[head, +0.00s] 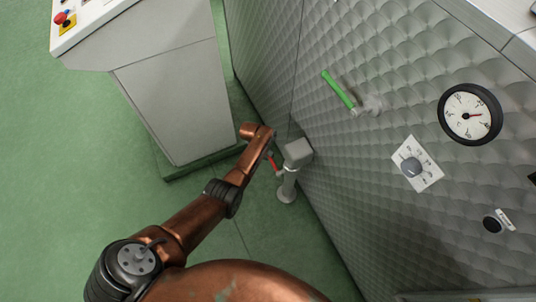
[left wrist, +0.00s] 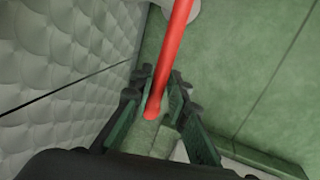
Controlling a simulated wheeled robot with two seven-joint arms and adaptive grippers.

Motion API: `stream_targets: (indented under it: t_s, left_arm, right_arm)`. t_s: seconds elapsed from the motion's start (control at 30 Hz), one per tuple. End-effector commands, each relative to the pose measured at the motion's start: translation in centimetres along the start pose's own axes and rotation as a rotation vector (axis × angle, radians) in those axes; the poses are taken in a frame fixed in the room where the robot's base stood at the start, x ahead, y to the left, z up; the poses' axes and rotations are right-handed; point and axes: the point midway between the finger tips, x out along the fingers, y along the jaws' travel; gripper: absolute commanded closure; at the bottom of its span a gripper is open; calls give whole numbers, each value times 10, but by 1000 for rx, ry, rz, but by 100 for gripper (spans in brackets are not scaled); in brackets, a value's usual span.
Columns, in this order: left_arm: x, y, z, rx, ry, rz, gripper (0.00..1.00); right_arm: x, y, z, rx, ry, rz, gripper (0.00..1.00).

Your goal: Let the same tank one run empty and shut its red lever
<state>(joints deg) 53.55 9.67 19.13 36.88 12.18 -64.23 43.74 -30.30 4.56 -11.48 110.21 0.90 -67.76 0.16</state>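The red lever (head: 273,163) sits on a short pipe with a grey box-shaped head (head: 296,152), close to the quilted metal tank wall. My left arm reaches down to it, and its gripper is mostly hidden behind the wrist in the head view. In the left wrist view the red lever (left wrist: 172,55) runs down from the top edge, and its rounded end lies between the fingers of my left gripper (left wrist: 161,78). The fingers stand apart with a gap on both sides of the lever. I cannot tell whether either touches it. My right gripper is not in view.
A grey control cabinet (head: 175,95) with a red button stands left of the arm. Green floor (head: 80,180) is open at left.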

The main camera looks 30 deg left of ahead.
Motion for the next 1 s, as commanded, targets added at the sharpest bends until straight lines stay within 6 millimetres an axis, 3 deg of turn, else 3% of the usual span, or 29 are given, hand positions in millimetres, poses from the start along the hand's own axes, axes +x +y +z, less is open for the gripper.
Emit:
stream_targets:
  t_s: [0.47, 0.67, 1.0]
  left_arm:
    - [-10, 3, -2, 3, 4, 4, 82]
    - [-33, 2, -1, 2, 5, 4, 82]
    - [-91, 2, -1, 2, 5, 4, 82]
  right_arm:
    - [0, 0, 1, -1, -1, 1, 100]
    - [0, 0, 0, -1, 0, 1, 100]
    - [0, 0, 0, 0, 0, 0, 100]
